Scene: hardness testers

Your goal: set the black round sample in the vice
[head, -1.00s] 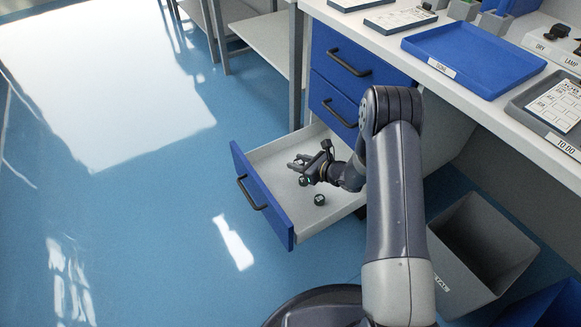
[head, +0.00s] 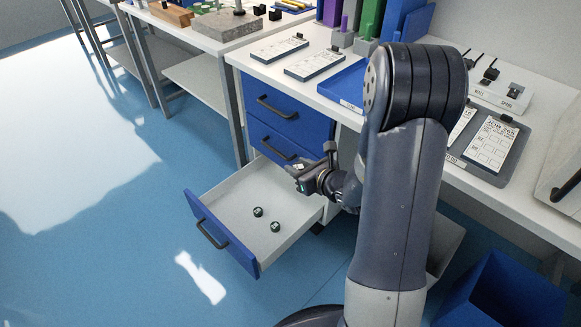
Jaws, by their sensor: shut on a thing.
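Two small black round samples (head: 258,212) lie in the open drawer, each with a pale mark on top; the second (head: 276,226) is just to the right and nearer. My gripper (head: 296,171) is above the far right part of the drawer, apart from both samples. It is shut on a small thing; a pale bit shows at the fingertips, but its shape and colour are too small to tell. I cannot make out a vice for certain in this view.
The pulled-out blue-fronted drawer (head: 222,234) juts into the floor space below the bench. On the bench are clipboards (head: 314,64) and a blue tray (head: 345,92). A stone block (head: 228,30) sits on the back-left table. Blue floor at left is clear.

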